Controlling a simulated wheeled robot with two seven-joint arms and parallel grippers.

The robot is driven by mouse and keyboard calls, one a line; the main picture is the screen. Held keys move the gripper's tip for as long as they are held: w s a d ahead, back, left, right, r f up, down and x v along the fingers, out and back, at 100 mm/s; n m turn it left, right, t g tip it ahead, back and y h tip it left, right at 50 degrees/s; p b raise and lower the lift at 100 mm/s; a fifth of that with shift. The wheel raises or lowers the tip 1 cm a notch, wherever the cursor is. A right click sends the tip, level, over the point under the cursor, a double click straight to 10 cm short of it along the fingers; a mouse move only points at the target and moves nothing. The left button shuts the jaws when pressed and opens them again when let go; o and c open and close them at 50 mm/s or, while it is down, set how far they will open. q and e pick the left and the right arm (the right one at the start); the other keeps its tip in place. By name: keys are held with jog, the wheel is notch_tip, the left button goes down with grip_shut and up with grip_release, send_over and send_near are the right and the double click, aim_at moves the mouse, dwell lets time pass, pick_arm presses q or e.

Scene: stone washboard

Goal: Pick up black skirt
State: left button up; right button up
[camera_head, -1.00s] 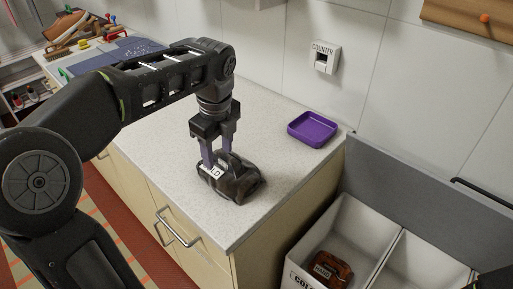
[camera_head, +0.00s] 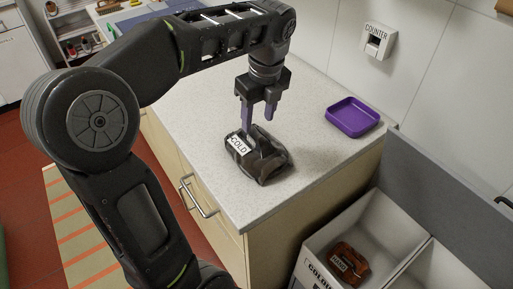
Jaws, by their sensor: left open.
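The black skirt (camera_head: 268,163) is a dark, glossy folded bundle on the pale speckled counter (camera_head: 205,130), with a white tag reading COLD (camera_head: 239,146) on its left side. My left gripper (camera_head: 258,123) points down just above and behind the skirt. Its two purple fingers are apart, with nothing held between them. The left fingertip is close to the skirt's upper edge by the tag; I cannot tell whether it touches. My right gripper is not in view.
A purple tray (camera_head: 353,117) sits at the back right of the counter, apparently empty. A pale divided bin (camera_head: 378,222) at the lower right holds a brown tagged bundle (camera_head: 349,262). A COUNTER switch plate (camera_head: 378,40) is on the wall. Counter around the skirt is clear.

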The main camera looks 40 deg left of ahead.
aim_at(256, 133)
pick_arm(q)
jog(key=shift+f, duration=0.1)
jog(key=f, duration=0.5)
jog(key=shift+w+a+p, duration=0.1)
jog(key=shift+a+p, duration=0.2)
jog(key=shift+c, duration=0.4)
grip_shut()
dwell(1.2)
